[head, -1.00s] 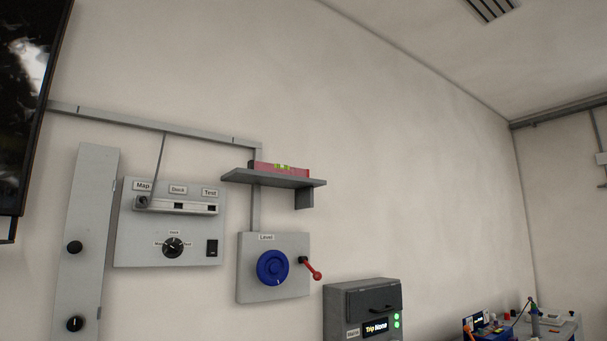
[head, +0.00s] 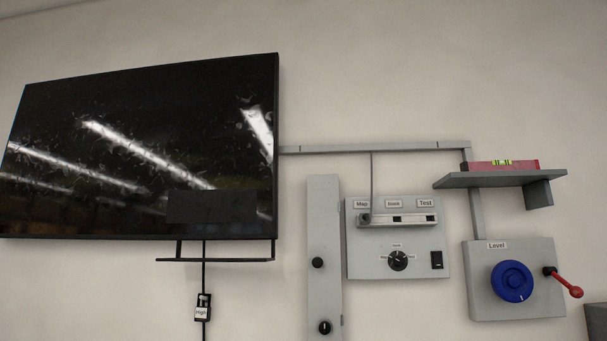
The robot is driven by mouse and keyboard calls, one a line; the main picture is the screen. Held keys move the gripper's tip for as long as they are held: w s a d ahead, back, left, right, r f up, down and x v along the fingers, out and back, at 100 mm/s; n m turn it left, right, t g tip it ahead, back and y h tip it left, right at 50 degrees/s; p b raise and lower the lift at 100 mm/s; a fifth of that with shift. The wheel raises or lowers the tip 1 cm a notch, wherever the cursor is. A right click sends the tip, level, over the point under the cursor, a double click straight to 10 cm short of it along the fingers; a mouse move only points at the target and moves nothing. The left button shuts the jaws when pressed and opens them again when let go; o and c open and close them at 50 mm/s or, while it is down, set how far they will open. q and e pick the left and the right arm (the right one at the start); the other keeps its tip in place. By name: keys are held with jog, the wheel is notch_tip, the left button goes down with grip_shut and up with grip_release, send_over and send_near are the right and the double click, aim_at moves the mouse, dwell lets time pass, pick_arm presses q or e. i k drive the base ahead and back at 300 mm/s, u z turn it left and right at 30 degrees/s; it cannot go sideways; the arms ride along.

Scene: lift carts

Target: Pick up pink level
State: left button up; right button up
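The pink level (head: 515,166) lies flat on a grey wall shelf (head: 500,180) at the right of the head view. It has a yellow-green vial in its middle. Neither of my grippers shows in the view, so nothing of mine is seen near the level.
Below the shelf is a grey panel marked Level (head: 480,290) with a blue dial (head: 512,281) and a red-handled lever (head: 568,285) sticking out. Left of it are a Map/Test switch panel (head: 375,262) and a narrow panel (head: 323,220). A large dark screen (head: 140,150) hangs at left.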

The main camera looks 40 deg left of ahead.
aim_at(496, 165)
jog(key=u, duration=0.05)
jog(key=k, duration=0.25)
jog(key=u, duration=0.4)
jog(key=i, duration=1)
jog(key=u, duration=0.65)
